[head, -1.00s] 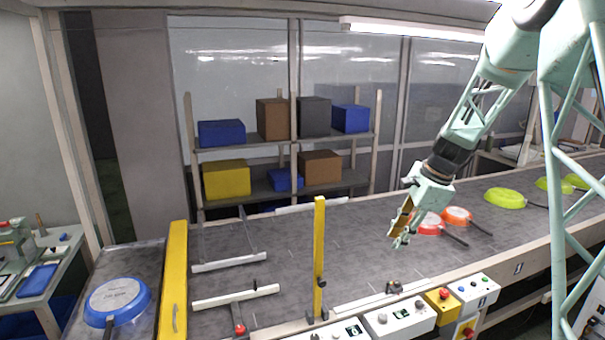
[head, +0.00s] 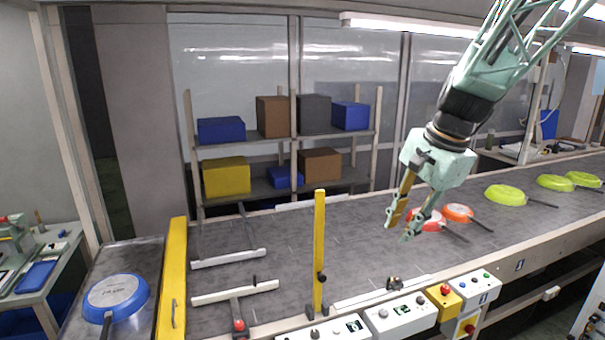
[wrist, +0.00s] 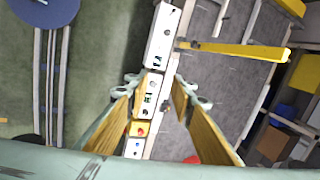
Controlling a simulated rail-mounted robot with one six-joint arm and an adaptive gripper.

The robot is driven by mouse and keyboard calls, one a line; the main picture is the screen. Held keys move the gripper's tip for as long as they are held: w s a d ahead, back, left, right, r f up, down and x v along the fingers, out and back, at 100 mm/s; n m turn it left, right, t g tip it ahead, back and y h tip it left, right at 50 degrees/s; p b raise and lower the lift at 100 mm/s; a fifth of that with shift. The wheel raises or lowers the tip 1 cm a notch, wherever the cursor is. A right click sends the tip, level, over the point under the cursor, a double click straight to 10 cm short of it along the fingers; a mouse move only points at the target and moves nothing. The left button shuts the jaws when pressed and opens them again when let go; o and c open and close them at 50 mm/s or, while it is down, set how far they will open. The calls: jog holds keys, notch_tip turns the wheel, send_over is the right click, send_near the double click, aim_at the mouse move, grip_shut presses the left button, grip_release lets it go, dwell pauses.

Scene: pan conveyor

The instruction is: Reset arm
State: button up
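My gripper (head: 404,230) hangs over the conveyor (head: 370,240) in the head view, fingers pointing down. Its two fingers stand apart with nothing between them, and they show open in the wrist view (wrist: 160,95) too. In the head view a red pan (head: 428,222) lies on the belt behind the gripper, partly hidden by a finger. An orange pan (head: 458,212) lies to its right, handle toward the front. The wrist view shows a bit of red (wrist: 192,160) at the bottom, between the fingers.
Several yellow-green pans (head: 504,195) lie farther right on the belt. A blue pan (head: 116,298) lies at the left end. A yellow post (head: 319,250) stands at the belt's front. White control boxes (head: 400,318) line the front edge. A shelf with boxes (head: 272,118) stands behind.

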jog(key=s+a+r+n+h+b, duration=0.1)
jog(key=s+a+r+n, duration=0.15)
jog(key=s, duration=0.75)
jog(key=s+a+r+n+b, duration=0.1)
jog(key=s+r+n, duration=0.15)
jog(key=s, duration=0.65)
jog(key=s+f+n+b, duration=0.1)
jog(key=s+f+n, duration=0.1)
jog(key=s, duration=0.8)
jog(key=s+f+n+t+h+b, duration=0.1)
jog(key=s+n, duration=0.4)
jog(key=s, duration=0.6)
jog(key=shift+d+f+b, duration=0.3)
jog(key=shift+f+b, duration=0.25)
jog(key=shift+f, duration=0.2)
